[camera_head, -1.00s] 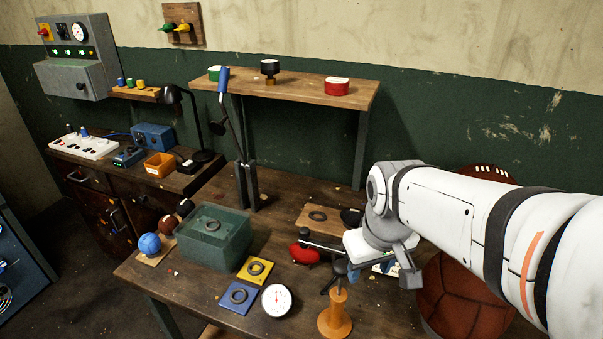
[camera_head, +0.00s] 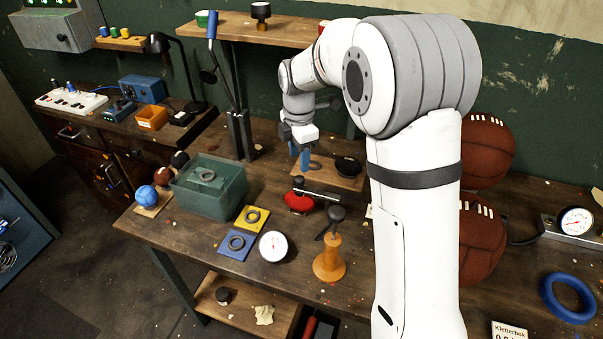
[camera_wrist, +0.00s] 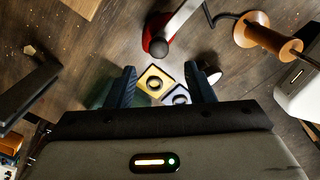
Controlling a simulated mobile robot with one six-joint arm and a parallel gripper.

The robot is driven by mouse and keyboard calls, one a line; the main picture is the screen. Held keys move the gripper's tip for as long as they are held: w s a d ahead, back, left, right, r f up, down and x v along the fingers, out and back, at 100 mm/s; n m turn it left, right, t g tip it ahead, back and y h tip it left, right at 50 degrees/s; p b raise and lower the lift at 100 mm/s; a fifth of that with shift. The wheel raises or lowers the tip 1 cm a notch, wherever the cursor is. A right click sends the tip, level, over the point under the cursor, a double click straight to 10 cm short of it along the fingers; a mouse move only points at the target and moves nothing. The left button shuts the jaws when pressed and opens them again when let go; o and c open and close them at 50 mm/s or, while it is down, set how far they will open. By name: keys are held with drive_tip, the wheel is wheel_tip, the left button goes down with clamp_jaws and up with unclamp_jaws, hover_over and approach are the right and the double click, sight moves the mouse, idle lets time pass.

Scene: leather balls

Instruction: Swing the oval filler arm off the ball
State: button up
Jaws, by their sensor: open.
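A red rounded body (camera_head: 299,203) sits on the bench, with a grey bar (camera_head: 322,193) lying above it that ends in a dark knob (camera_head: 299,182). I take this bar to be the filler arm. In the wrist view the bar (camera_wrist: 183,17) crosses the red body (camera_wrist: 150,38) at the top, its knob (camera_wrist: 159,48) towards me. My gripper (camera_head: 300,157) hangs behind the bar near a wooden board. It is open and empty, its blue fingers apart in the wrist view (camera_wrist: 161,86), touching nothing visible. Whether a ball lies under the bar is unclear.
A wooden stand with a dark handle (camera_head: 329,262) stands close right of the bar. A green bin (camera_head: 208,190), yellow pad (camera_head: 251,220), blue pad (camera_head: 236,245) and dial (camera_head: 273,246) lie left and in front. A lamp-like post (camera_head: 241,135) rises left of my gripper. Brown balls (camera_head: 482,240) stand right, behind my arm.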

sight(299, 178)
wheel_tip(299, 178, down, 7)
drive_tip(key=shift+f+p, duration=0.15)
drive_tip(key=shift+p, duration=0.4)
clamp_jaws()
idle(0.3)
